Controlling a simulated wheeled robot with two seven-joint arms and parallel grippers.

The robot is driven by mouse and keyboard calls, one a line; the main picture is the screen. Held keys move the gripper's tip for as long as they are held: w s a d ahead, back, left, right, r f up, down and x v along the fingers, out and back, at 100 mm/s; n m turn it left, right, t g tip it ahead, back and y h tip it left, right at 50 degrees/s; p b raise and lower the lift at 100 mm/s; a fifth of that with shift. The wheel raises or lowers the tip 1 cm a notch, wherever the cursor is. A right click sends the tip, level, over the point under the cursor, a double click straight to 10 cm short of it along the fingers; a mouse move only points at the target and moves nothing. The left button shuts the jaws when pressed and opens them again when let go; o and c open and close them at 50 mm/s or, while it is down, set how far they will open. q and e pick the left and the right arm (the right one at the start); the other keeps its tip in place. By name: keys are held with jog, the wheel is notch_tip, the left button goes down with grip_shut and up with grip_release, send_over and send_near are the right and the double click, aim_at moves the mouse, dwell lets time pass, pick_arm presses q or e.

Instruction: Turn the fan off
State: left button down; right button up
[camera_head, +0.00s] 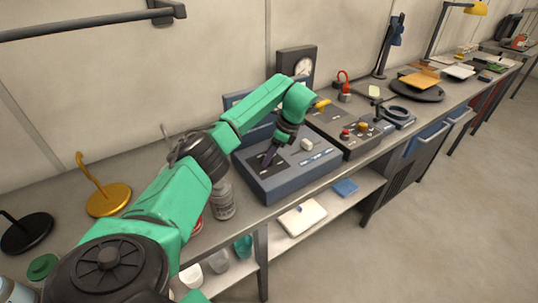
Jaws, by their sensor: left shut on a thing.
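A blue-grey control console (300,178) stands on the long bench, with a dark panel on its left, a pale knob (307,144) and several small light-blue slots on its sloped top. My left gripper (268,158) reaches down onto the dark panel at the console's left. It is shut on a small control there, which the fingers mostly hide. I cannot make out the control's shape or position. No fan is clearly recognizable in the view. My right gripper is not in view.
A grey jar (222,200) stands close to my left arm. A gold stand (108,198) and a black stand (27,232) are at the left. The floor at right is clear.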

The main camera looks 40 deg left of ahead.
pick_arm(q)
jog(key=shift+w+n, duration=0.1)
jog(key=shift+n, duration=0.2)
jog(key=shift+c, duration=1.5)
grip_release()
jog(key=shift+r, duration=0.1)
jog(key=shift+d+r, duration=0.15)
jog(key=shift+r, duration=0.05)
jog(key=p+v, duration=0.2)
jog(key=v, duration=1.2)
jog(key=shift+w, duration=0.15)
